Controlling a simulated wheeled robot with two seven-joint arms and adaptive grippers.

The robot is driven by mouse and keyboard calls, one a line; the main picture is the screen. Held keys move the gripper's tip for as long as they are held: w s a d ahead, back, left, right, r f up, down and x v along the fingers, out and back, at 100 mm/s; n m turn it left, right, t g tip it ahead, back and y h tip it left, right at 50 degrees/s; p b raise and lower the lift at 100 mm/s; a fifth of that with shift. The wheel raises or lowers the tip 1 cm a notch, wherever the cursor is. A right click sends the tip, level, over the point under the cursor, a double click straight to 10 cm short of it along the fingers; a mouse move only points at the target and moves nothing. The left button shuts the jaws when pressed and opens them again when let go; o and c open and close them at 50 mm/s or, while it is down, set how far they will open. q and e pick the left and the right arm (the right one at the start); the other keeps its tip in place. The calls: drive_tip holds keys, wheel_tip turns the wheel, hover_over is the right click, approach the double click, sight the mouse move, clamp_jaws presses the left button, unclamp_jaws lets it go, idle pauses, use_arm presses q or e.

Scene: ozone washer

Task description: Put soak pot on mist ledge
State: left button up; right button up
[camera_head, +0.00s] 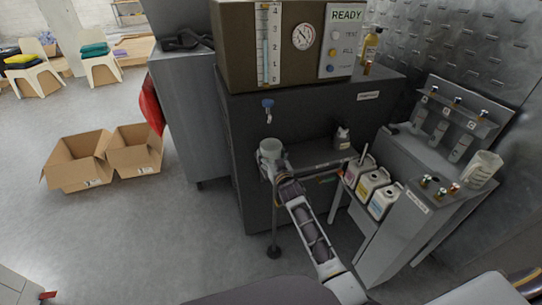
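A light grey pot (270,149), which looks like the soak pot, is upright below the blue-handled tap of the dark washer. A grey ledge (306,158) with a labelled front edge runs along the washer front, just right of the pot. I cannot read whether it is the mist ledge. My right gripper is out of view.
A dark bottle (342,137) stands at the ledge's right end. Several white jugs (367,184) stand on a low rack to its right. A thin stand (275,226) is below the pot. A white pitcher (484,168) sits on the right-hand cabinet. Cardboard boxes (82,165) lie left.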

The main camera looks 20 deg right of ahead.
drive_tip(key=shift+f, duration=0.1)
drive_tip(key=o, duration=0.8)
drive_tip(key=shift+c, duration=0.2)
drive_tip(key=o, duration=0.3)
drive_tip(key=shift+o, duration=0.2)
